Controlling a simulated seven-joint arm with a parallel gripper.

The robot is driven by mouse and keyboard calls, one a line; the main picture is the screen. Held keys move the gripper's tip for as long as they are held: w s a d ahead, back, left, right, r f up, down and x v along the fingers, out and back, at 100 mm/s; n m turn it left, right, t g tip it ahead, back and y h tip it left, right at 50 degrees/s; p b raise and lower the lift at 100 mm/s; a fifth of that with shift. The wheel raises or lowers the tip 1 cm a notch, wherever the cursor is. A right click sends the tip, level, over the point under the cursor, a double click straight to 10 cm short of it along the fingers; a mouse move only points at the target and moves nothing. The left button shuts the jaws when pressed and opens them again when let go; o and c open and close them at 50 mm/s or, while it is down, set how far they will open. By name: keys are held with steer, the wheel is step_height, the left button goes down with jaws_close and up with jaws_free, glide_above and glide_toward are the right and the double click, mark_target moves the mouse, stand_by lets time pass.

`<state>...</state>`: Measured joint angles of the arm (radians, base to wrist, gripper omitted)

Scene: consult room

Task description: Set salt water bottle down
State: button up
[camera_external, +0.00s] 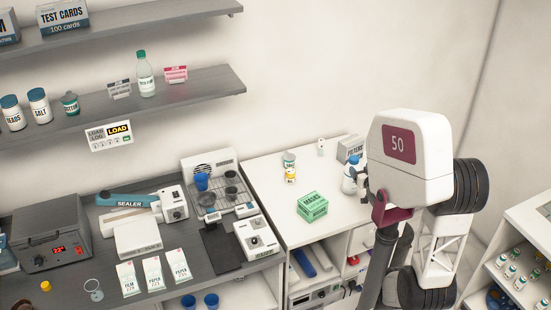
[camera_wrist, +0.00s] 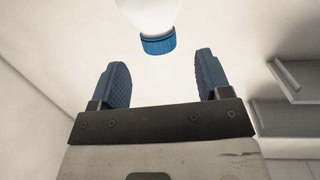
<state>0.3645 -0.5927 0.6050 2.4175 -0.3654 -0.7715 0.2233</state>
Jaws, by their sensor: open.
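A white bottle with a blue cap (camera_external: 349,182) stands upright on the white counter (camera_external: 262,177), beside my gripper in the external view. Its label is not readable, so I cannot confirm that it is the salt water bottle. In the wrist view the bottle's white body and blue cap (camera_wrist: 158,44) show at the top, past the fingertips. My gripper (camera_wrist: 162,66) is open, with blue pads apart and nothing between them.
A green masks box (camera_external: 312,206), a small yellow-labelled bottle (camera_external: 291,175), a jar (camera_external: 289,159) and a grey filters box (camera_external: 350,148) stand on the white counter. Bare counter lies around them. A shelf above holds a green-capped bottle (camera_external: 145,78). Devices crowd the dark counter at left.

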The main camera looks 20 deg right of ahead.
steer(key=shift+a+r+g, duration=0.25)
steer(key=shift+a+g, duration=0.25)
steer(key=shift+g, duration=0.4)
steer(key=s+a+r+g, duration=0.2)
steer(key=s+a+g, duration=0.3)
steer(key=s, duration=0.3)
steer(key=s+a+r+n+g+y, duration=0.1)
steer(key=s+a+r+g, duration=0.2)
steer(key=s+a+g, duration=0.3)
steer(key=s+g, duration=0.1)
steer(key=s, duration=0.1)
steer(key=shift+s+a+r+y, duration=0.25)
steer(key=shift+s+a+y, duration=0.05)
steer(key=shift+s, duration=0.1)
